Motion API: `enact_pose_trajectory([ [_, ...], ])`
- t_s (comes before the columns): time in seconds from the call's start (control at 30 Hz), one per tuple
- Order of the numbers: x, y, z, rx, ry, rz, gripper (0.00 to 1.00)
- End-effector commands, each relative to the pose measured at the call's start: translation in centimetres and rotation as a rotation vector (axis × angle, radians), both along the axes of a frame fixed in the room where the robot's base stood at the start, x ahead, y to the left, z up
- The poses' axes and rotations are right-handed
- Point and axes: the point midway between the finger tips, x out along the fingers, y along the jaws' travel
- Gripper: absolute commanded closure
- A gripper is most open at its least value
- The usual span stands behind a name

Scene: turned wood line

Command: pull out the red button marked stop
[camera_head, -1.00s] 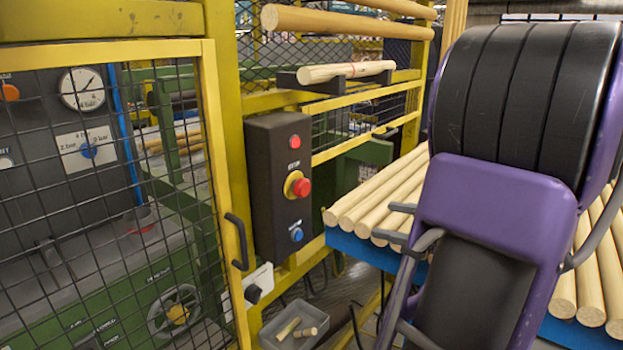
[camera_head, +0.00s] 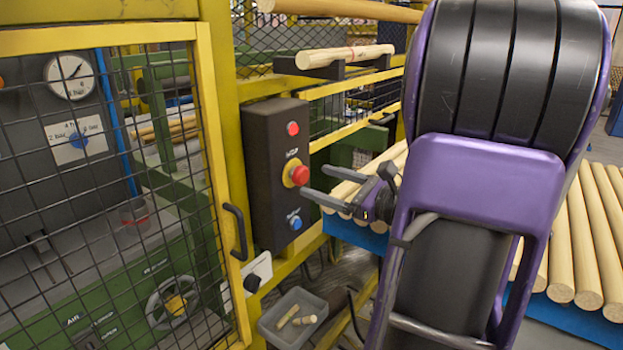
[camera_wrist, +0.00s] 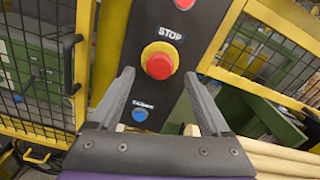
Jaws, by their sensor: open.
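The red stop button (camera_head: 300,174) sits on a yellow ring on the front of a black control box (camera_head: 262,190). In the wrist view the red button (camera_wrist: 159,66) is under the word STOP, above and between the fingertips. My gripper (camera_head: 314,183) is open and empty, its two fingers pointing at the box. In the wrist view my gripper (camera_wrist: 158,82) shows one finger on each side, lower than the button. The fingers look apart from the button; the exact gap is hard to tell.
A red light or button (camera_head: 293,128) is above and a blue button (camera_head: 295,222) below on the same box. A yellow-framed mesh door (camera_head: 212,150) with a black handle stands left. Wooden rods (camera_head: 575,240) lie to the right. A grey bin (camera_head: 292,318) is below.

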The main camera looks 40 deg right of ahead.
Motion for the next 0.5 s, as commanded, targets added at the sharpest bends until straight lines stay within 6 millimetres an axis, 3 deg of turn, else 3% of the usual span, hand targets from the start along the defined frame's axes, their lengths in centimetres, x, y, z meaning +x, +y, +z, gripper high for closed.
enact_pose_trajectory([
  [0.2,2.5,0.9,0.0,0.0,0.0,0.001,0.19],
  [0.5,3.1,1.0,0.0,0.0,0.001,-0.001,0.19],
])
